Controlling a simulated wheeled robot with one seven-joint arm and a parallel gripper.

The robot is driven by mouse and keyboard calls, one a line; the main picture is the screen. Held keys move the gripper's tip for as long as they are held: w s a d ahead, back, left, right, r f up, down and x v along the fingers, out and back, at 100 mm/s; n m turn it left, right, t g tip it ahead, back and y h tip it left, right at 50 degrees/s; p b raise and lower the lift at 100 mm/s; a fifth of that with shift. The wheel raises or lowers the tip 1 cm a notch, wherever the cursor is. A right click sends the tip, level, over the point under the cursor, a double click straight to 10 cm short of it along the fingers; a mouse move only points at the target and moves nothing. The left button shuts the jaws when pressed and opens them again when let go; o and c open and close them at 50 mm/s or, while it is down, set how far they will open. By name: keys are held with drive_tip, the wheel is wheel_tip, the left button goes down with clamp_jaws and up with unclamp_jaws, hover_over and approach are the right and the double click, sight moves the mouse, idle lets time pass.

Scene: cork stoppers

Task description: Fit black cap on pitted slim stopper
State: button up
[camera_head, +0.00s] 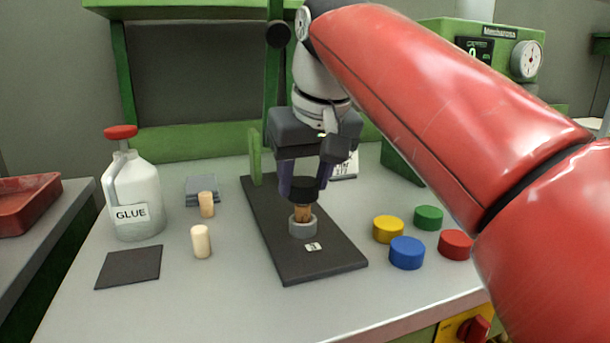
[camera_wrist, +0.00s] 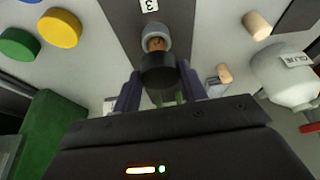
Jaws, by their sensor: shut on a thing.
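My gripper (camera_head: 304,180) is shut on the black cap (camera_head: 303,188), which also shows between the fingers in the wrist view (camera_wrist: 159,72). A brown pitted stopper (camera_head: 302,213) stands upright in a grey ring holder (camera_head: 303,228) on the dark board. The cap is right over the stopper's top; I cannot tell whether it is seated on it or just above. In the wrist view the cap hides most of the stopper (camera_wrist: 157,44). Two other stoppers stand on the table left of the board, a tan one (camera_head: 206,205) and a paler one (camera_head: 201,242).
Yellow (camera_head: 388,229), blue (camera_head: 406,253), green (camera_head: 428,217) and red (camera_head: 455,244) caps lie right of the dark board (camera_head: 325,264). A glue bottle (camera_head: 134,200) and a dark mat (camera_head: 129,267) are at left. The table front is clear.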

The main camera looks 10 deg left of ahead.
drive_tip(key=shift+f+b, duration=0.75)
drive_tip(key=shift+f, duration=0.4)
idle(0.9)
drive_tip(key=o, duration=1)
drive_tip(key=shift+o, duration=0.2)
drive_tip(key=p+v, duration=0.2)
drive_tip(key=v, duration=0.5)
drive_tip(key=shift+r+p, duration=0.3)
drive_tip(key=shift+r, duration=0.1)
drive_tip(key=shift+d, duration=0.1)
